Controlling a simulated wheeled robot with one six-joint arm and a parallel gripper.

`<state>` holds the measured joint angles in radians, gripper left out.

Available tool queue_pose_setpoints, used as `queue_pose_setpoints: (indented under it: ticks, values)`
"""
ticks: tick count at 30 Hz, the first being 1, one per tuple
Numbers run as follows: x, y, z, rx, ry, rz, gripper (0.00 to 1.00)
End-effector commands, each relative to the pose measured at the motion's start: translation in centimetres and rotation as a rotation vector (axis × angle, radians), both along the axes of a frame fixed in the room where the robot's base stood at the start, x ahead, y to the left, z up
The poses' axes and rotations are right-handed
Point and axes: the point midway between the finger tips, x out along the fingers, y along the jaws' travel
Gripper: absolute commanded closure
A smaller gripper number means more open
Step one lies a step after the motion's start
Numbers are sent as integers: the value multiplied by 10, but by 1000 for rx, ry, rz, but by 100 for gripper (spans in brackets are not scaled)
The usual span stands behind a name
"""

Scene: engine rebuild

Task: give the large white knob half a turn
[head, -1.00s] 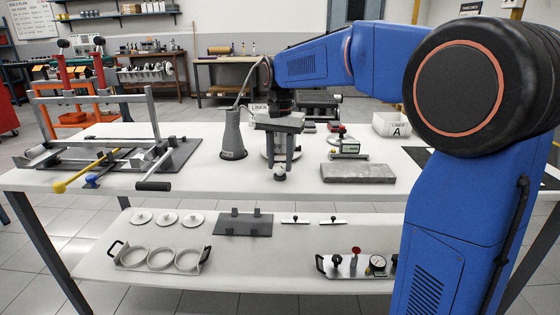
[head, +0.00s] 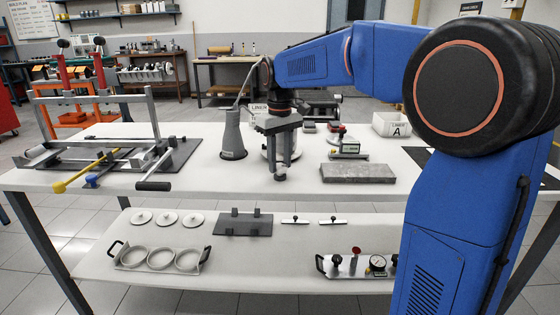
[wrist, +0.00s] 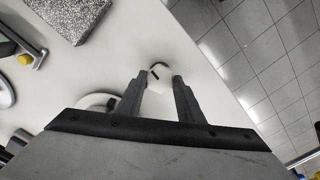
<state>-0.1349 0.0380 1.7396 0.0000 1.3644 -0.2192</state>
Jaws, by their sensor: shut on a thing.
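My gripper (head: 281,167) points down over the front edge of the white table, near its middle. In the wrist view my gripper (wrist: 160,82) has a finger on each side of a small white round knob (wrist: 159,74) with a dark mark on it, and it is shut on this knob. In the head view the knob (head: 280,173) shows only as a small light piece below the fingertips. Behind the fingers stands a pale round object, mostly hidden by the gripper.
A grey stone block (head: 358,173) lies to the right of my gripper. A grey conical stand (head: 232,137) is close on the left. A fixture with a black-gripped handle (head: 153,186) fills the table's left. A white bin (head: 391,124) stands at the back right. The lower shelf holds rings and discs.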

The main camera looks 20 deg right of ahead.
Motion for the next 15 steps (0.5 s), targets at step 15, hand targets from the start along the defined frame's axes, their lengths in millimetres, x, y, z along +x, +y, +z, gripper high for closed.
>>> queue_pose_setpoints:
  ticks: [15]
  values:
    - [1,0,1,0,-2,488,89]
